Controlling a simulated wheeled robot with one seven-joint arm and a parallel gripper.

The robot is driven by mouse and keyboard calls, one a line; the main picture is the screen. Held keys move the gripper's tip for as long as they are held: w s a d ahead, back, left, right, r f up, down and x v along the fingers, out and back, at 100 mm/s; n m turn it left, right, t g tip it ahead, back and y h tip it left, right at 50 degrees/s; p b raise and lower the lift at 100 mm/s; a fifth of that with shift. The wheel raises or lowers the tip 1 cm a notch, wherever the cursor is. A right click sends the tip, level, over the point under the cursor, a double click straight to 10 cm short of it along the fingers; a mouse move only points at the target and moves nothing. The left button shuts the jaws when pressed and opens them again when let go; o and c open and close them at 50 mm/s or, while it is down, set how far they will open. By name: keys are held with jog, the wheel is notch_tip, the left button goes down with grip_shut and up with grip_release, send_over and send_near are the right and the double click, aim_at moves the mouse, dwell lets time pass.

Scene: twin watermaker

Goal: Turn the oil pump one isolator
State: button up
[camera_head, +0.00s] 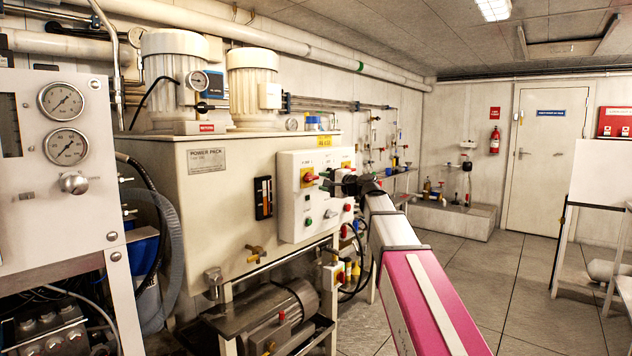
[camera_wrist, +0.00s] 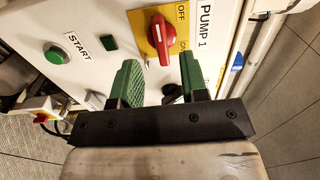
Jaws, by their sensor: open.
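The pump 1 isolator (camera_wrist: 161,36) is a red rotary handle on a yellow plate, beside a "PUMP 1" label, in the wrist view. OFF and ON are printed along the plate's right side; ON is partly hidden. The handle's white line runs roughly up and down the picture. In the head view, a red-and-yellow isolator (camera_head: 308,176) is on the left of the cream control box (camera_head: 292,215). My gripper (camera_wrist: 161,72) is open, its green fingers below the handle and apart from it in the picture. It also shows beside the box (camera_head: 340,183).
A green START button (camera_wrist: 57,55) and a green rectangle (camera_wrist: 109,42) lie left of the handle. Another isolator (camera_head: 346,166) is partly hidden behind my gripper. A pipe rail (camera_head: 285,262) runs below the box. Open floor (camera_head: 480,270) lies to the right.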

jog(key=v, duration=0.5)
